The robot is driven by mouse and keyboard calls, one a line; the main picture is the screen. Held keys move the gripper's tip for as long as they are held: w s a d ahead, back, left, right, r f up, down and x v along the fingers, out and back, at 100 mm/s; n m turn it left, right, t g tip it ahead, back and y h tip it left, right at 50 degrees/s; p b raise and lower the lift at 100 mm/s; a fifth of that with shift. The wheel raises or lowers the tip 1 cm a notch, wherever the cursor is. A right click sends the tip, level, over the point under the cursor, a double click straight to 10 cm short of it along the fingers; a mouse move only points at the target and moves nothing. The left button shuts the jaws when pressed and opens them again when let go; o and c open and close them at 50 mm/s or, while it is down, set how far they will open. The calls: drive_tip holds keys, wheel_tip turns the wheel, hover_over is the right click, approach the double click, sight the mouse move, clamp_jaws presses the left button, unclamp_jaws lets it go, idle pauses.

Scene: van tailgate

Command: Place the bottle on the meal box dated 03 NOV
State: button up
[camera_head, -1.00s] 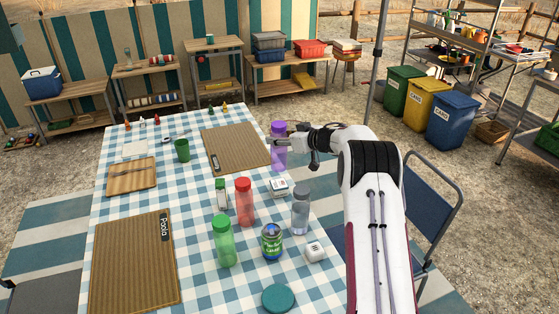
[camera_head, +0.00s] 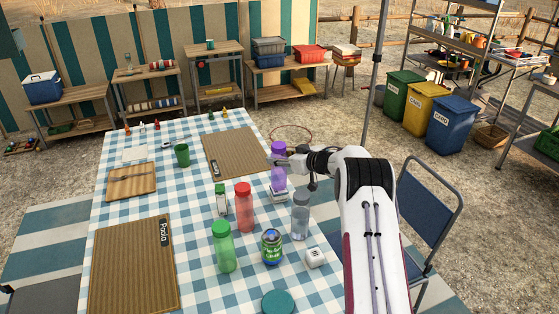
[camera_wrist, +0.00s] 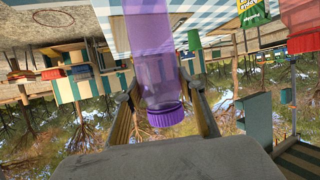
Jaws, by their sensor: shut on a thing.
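My gripper (camera_head: 281,163) is shut on a purple see-through bottle (camera_head: 279,178), held upright above the table. In the wrist view the bottle (camera_wrist: 150,60) stands between the two fingers, its purple cap towards the palm. A small white box with dark marks (camera_head: 279,197) is directly below the bottle in the head view. The bottle's base overlaps the box's top edge in the picture; I cannot tell if they touch. No date is readable.
A brown mat (camera_head: 235,150) lies left of the gripper, mostly bare.

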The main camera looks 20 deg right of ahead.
drive_tip(key=shift+f, duration=0.65)
drive_tip(key=o, duration=1.4)
drive_tip(key=shift+o, duration=0.2)
drive_tip(key=v, duration=1.2)
drive_tip(key=shift+d, duration=0.1)
drive_tip(key=shift+r, duration=0.25)
